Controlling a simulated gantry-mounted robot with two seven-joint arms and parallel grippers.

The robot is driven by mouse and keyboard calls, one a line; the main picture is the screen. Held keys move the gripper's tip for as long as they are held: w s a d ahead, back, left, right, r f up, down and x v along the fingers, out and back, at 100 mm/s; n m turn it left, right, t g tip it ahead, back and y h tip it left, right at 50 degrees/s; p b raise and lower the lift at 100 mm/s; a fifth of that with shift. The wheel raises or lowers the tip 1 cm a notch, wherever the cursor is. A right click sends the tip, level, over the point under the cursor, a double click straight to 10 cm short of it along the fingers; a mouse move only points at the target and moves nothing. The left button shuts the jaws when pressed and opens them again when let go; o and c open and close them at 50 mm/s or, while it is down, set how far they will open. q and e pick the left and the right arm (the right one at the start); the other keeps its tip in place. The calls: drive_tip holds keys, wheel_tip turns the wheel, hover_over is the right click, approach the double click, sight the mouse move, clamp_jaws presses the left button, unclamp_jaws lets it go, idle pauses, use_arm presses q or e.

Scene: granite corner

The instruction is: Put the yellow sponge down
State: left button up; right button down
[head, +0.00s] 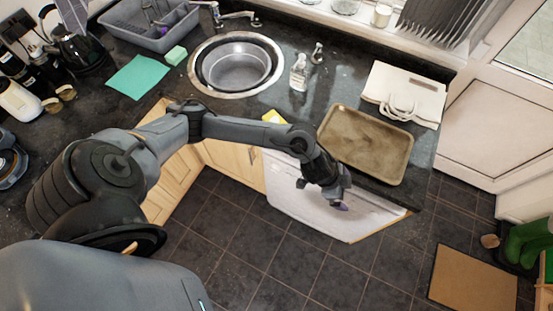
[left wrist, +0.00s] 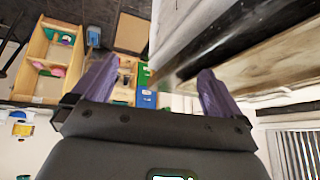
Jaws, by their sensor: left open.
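The yellow sponge (head: 273,116) lies on the dark counter near its front edge in the head view, partly hidden behind my left arm. My left gripper (head: 325,196) hangs in front of the counter edge, to the right of and below the sponge in the picture. In the left wrist view, the purple fingers of the left gripper (left wrist: 157,80) are spread apart with nothing between them. The sponge does not show in that view. My right gripper is in neither view.
A brown tray (head: 365,145) lies on the counter beside the left gripper. The sink (head: 203,90), a soap bottle (head: 299,74), a teal cloth (head: 138,76) and a green sponge (head: 176,55) are farther back. The white appliance front (head: 300,190) is below the counter.

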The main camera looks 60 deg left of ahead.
use_arm(q)
drive_tip(key=s+d+r+t, duration=0.2)
drive_tip(key=s+d+r, duration=0.15)
drive_tip(key=d, duration=0.35)
drive_tip(key=s+a+n+g+y, duration=0.1)
drive_tip(key=s+a+n+g, duration=0.1)
drive_tip(key=s+a, duration=0.4)
drive_tip(key=s+a+n+g+y, duration=0.2)
drive_tip(key=s+a+n, duration=0.2)
drive_tip(key=s, duration=0.7)
drive_tip(key=shift+a, duration=1.25)
drive_tip(key=shift+r, duration=0.1)
drive_tip(key=shift+w+r+p, duration=0.1)
drive_tip(key=shift+r+p, duration=0.3)
drive_tip(key=shift+c, duration=0.8)
